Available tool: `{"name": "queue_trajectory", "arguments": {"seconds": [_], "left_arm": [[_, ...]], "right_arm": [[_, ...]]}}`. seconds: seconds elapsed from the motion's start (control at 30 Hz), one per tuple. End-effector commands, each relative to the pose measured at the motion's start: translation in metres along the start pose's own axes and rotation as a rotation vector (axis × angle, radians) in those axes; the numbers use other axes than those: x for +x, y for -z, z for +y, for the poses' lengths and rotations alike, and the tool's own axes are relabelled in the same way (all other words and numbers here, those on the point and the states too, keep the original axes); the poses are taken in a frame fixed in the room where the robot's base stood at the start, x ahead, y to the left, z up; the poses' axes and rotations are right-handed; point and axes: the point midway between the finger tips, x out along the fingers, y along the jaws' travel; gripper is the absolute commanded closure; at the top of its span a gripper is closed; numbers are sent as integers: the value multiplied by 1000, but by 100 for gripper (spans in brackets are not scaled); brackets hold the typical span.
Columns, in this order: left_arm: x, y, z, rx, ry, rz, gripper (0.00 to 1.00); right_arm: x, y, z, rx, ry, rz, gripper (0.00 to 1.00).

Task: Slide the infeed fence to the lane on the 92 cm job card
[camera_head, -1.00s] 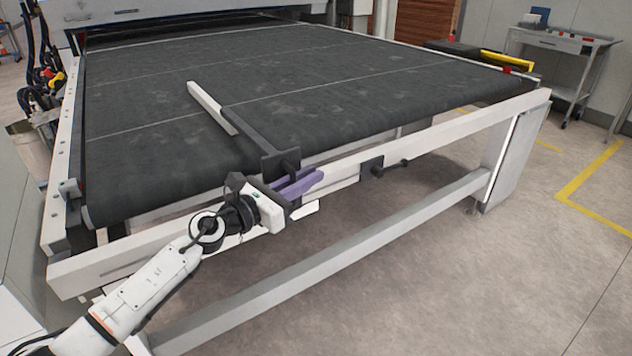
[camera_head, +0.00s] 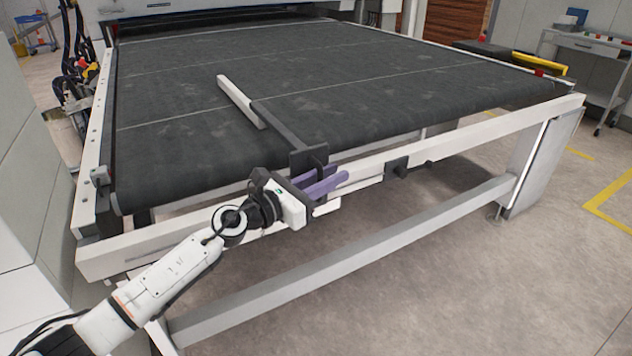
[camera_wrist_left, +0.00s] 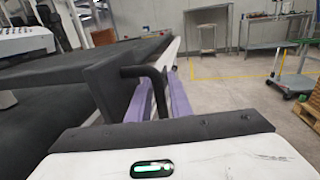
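The infeed fence lies across the front of the dark belt. It has a pale bar (camera_head: 240,100), a dark arm (camera_head: 275,127) and a black bracket (camera_head: 309,159) over the front rail. My left gripper (camera_head: 334,181) is at the bracket, its two purple fingers pointing right along the rail. In the left wrist view the fence's bent black handle (camera_wrist_left: 156,84) runs down between the left gripper's purple fingers (camera_wrist_left: 162,100), which appear closed on it. The handle's lower end is partly hidden. My right gripper is out of view. No job card is readable.
The white front rail (camera_head: 470,138) runs across the machine, with a second black clamp (camera_head: 397,168) right of the fence. A lower crossbar (camera_head: 350,260) sits beneath. The floor at the right is clear up to a grey work table (camera_head: 590,48).

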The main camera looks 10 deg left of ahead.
Motion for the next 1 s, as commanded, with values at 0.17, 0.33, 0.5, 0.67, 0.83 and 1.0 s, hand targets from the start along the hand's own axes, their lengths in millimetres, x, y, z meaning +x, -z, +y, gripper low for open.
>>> {"name": "queue_trajectory", "arguments": {"seconds": [0.17,0.33,0.5,0.67,0.83,1.0], "left_arm": [[-36,1,0,2,0,4,81],[-68,1,0,1,0,3,81],[-87,1,0,1,0,1,81],[-92,0,0,-1,1,1,81],[-92,0,0,-1,1,0,81],[-92,0,0,-3,1,0,81]], "right_arm": [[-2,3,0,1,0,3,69],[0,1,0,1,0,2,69],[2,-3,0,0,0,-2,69],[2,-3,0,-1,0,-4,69],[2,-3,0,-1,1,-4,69],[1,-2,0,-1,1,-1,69]]}}
